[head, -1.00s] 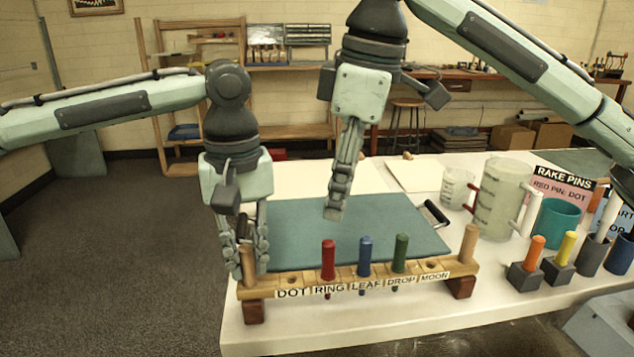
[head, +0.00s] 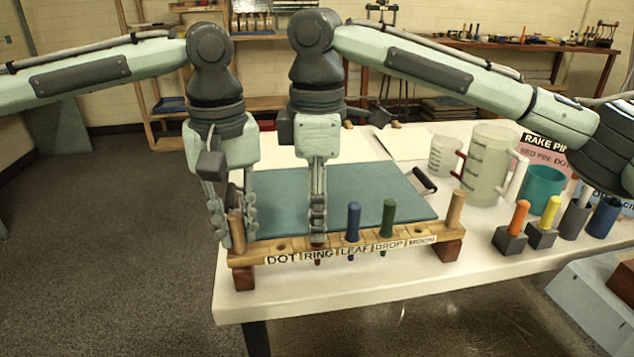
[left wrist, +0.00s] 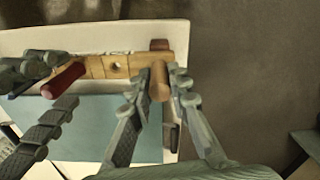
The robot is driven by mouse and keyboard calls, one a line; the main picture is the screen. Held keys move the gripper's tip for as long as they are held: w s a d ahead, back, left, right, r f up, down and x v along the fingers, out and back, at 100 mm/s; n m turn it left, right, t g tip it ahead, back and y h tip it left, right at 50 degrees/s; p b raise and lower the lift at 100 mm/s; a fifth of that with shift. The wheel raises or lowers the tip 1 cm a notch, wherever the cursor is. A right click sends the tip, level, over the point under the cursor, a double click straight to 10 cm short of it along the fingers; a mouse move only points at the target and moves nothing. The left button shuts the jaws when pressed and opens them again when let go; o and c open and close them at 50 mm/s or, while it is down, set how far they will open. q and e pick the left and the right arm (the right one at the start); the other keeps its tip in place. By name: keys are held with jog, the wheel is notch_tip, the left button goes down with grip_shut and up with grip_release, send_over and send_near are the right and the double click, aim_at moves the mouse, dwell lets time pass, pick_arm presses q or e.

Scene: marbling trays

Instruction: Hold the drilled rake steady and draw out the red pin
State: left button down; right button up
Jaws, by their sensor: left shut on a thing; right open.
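The drilled rake (head: 333,260), a wooden bar with labelled holes, lies along the table's front edge. My left gripper (head: 234,232) is shut on the upright post (head: 237,233) at the rake's left end; this grip also shows in the left wrist view. The red pin (left wrist: 63,80) stands in the RING hole; in the head view my right gripper hides its handle, and its lower tip (head: 317,262) shows under the bar. My right gripper (head: 318,225) is open and pointing down, its fingers on either side of the red pin. The DOT hole (left wrist: 115,66) is empty.
A blue pin (head: 353,222) and a green pin (head: 388,218) stand in the rake to the right. A teal tray (head: 380,193) lies behind it. Orange (head: 519,217) and yellow (head: 551,212) pins in blocks, a teal cup (head: 542,188) and jugs stand at right.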

jog(key=shift+f, duration=0.5)
grip_shut()
dwell(0.3)
